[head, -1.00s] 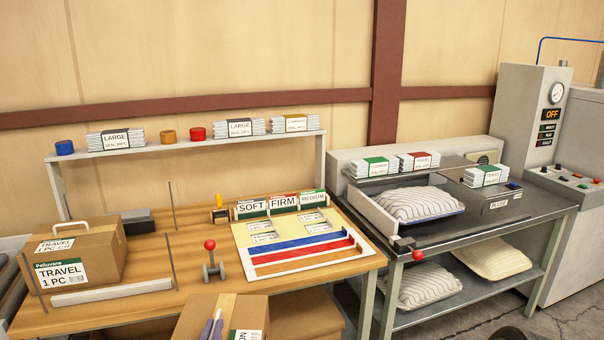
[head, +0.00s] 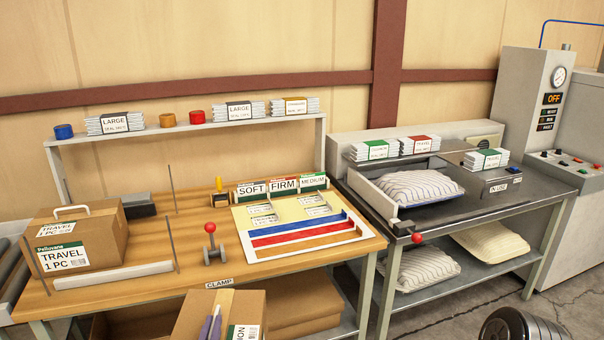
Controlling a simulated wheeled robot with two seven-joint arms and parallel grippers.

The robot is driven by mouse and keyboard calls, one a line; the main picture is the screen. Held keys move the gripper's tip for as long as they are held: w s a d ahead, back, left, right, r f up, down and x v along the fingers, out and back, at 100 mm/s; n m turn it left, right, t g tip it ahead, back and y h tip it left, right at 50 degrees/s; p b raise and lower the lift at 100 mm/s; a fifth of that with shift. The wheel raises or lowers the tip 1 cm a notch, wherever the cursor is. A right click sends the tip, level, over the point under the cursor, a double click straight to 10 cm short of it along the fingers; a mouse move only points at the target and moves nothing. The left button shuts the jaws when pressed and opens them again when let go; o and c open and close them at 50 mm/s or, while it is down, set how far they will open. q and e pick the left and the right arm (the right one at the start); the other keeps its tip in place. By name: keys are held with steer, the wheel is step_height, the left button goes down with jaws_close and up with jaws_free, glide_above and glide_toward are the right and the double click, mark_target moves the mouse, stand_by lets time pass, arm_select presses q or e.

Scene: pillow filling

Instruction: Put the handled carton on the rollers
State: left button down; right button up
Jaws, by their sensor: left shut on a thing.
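A brown carton (head: 190,323) is at the bottom of the head view, cut off by the frame, in front of the bench's front edge. A white strip, apparently its handle, shows on top, and a white label is at its right. My left gripper (head: 212,327), purple-grey and partly out of frame, appears shut on this handle. Another carton (head: 108,230) with a raised white handle and a "TRAVEL 1 PC" label stands on the left of the bench. Grey rollers (head: 12,285) show at the left edge, beside the bench. I do not see my right gripper.
The wooden bench (head: 195,275) holds thin upright rods, a white bar (head: 112,276), a red-knobbed lever (head: 211,242) and a card tray. More brown cartons (head: 305,310) lie below it. A dark metal table (head: 480,205) with striped pillows stands at right.

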arm_select(q)
steer(key=r, duration=0.2)
steer(key=d+r, duration=0.1)
steer(key=r, duration=0.1)
steer(key=shift+w, duration=0.35)
steer(key=shift+f+b, duration=0.55)
steer(key=shift+b, duration=0.15)
steer(key=shift+s+r, duration=0.35)
steer(key=shift+s, duration=0.35)
steer(key=shift+s+r, duration=0.35)
steer(key=shift+s, duration=0.3)
steer(key=shift+s+r, duration=0.35)
steer(key=shift+s, duration=0.35)
